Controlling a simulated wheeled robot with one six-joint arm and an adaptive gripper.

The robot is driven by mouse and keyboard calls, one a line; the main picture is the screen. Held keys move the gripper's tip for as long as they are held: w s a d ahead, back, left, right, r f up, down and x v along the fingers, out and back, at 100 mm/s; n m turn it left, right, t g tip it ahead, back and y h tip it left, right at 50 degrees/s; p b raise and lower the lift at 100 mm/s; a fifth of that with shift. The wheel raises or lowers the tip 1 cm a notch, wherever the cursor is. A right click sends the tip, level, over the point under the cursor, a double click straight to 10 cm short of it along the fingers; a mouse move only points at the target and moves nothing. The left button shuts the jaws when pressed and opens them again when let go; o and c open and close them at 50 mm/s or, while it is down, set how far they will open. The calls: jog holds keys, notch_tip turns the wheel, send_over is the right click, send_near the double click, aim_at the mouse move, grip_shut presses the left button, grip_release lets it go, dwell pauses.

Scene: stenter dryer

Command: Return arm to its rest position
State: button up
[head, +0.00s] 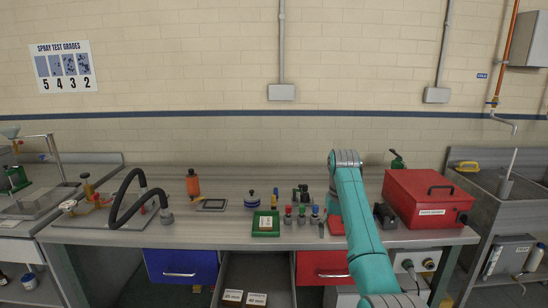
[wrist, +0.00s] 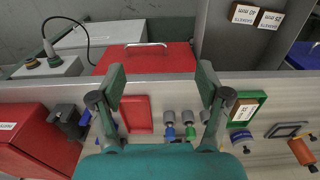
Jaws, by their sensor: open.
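My teal arm (head: 358,215) reaches up over the workbench from the bottom of the head view and bends at its top. My gripper (wrist: 161,84) is open in the wrist view, its two dark green fingers wide apart with nothing between them. It hangs above the bench's front edge, over the red drawer (wrist: 150,58) side. In the head view the fingers are mostly hidden by the arm. A small flat red tray (wrist: 137,114) lies on the bench beyond the fingers.
A red box (head: 425,198) stands right of my arm. Coloured-cap bottles (head: 301,215), a green-framed tray (head: 265,223) and an orange bottle (head: 192,183) stand left of it. A drawer (head: 258,280) is pulled open in front. Black hoses (head: 128,200) arch at the left. Space above the bench is clear.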

jog(key=s+f+t, duration=0.2)
jog(key=s+f, duration=0.1)
jog(key=f, duration=1.1)
jog(key=s+f+t, duration=0.1)
jog(key=s+f, duration=0.2)
jog(key=f, duration=1)
jog(key=s+f+t, duration=0.4)
jog(key=s+f, duration=1.2)
jog(key=s, duration=0.4)
jog(key=s+r+t, duration=0.2)
jog(key=s, duration=1)
jog(key=s+r+t, duration=0.2)
jog(key=s+r, duration=0.1)
jog(key=s, duration=0.9)
jog(key=s+r+t, duration=0.1)
jog(key=s+r, duration=0.8)
jog(key=r, duration=0.2)
jog(key=s+r+t, duration=0.2)
jog(key=s+r, duration=0.6)
jog(key=r, duration=0.4)
jog(key=shift+s+a+r+t, duration=0.15)
jog(key=shift+s+r+t, duration=0.1)
jog(key=shift+s+t, duration=0.1)
jog(key=shift+c, duration=0.2)
